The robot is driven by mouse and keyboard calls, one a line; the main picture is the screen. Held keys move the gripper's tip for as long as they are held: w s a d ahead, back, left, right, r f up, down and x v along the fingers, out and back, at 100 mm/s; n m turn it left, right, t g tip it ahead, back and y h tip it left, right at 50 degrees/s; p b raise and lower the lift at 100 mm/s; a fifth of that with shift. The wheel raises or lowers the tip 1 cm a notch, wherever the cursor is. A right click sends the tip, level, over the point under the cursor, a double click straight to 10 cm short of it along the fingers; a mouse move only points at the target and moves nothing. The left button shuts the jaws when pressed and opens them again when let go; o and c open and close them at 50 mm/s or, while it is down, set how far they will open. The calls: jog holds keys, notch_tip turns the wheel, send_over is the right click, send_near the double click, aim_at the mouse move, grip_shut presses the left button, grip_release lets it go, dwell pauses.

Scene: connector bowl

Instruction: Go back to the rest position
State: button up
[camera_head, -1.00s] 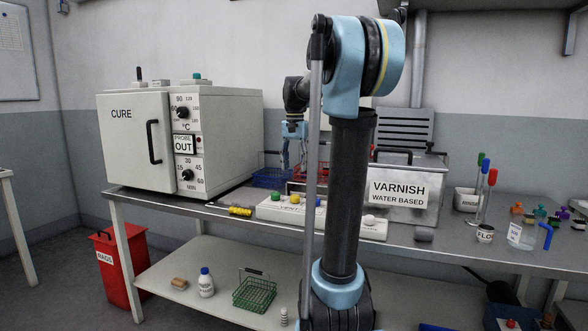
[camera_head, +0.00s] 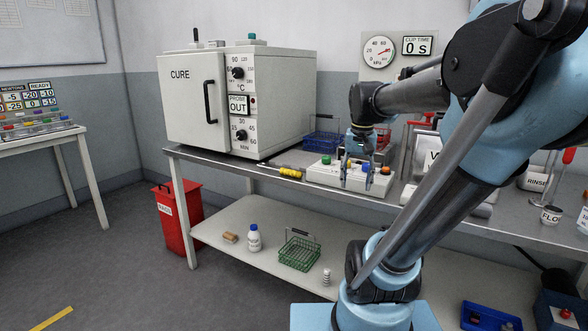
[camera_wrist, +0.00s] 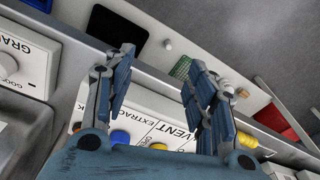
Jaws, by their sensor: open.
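My gripper (camera_head: 358,174) is open and empty in the head view. Behind and below the fingers in that view lie the labelled white box (camera_wrist: 150,103), with a yellow and a blue button, and the bench edge. My arm stretches across the right side of the head view.
The CURE oven (camera_head: 195,100) stands on the bench (camera_head: 230,161) at the left. A blue wire basket (camera_head: 322,145) is beside it. Below are a green basket (camera_head: 299,252) and a white bottle (camera_head: 254,238). A red bin (camera_head: 178,218) stands left.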

jog(key=s+f+n+t, duration=0.1)
jog(key=s+f+n, duration=0.1)
jog(key=s+f, duration=1)
notch_tip(320, 180, down, 3)
jog(key=shift+r+n, duration=0.15)
jog(key=shift+n, duration=0.25)
jog(key=shift+w+f, duration=0.2)
jog(key=shift+w, duration=0.25)
